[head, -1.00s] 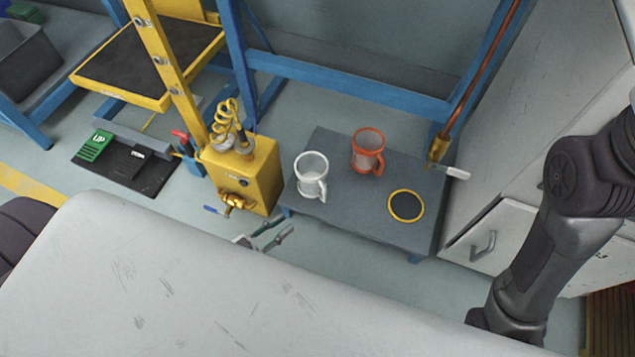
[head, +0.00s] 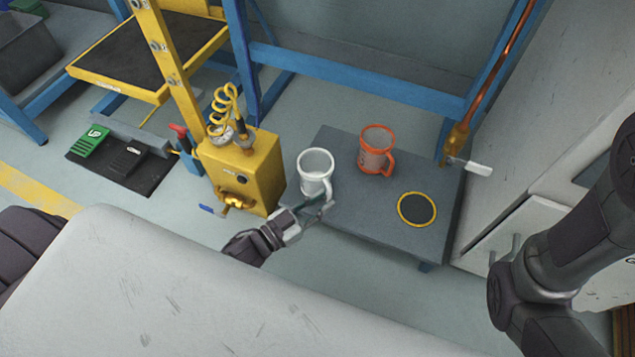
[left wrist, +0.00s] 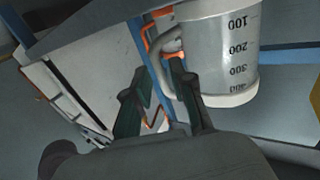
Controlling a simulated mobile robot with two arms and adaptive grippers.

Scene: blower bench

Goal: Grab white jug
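The white jug (head: 315,169) stands upright on the small grey table (head: 345,215), near its left end. In the left wrist view the jug (left wrist: 222,55) shows grey measuring marks, and its handle (left wrist: 166,62) points left. My left gripper (head: 318,207) is at the front of the jug by its handle. My right gripper is not in view; only my right arm shows at the right.
An orange jug (head: 376,150) stands to the right of the white one. A round black pad with a yellow rim (head: 417,209) lies at the table's right. A yellow box (head: 243,170) with a valve stands close on the left. A white cabinet (head: 510,225) is at the right.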

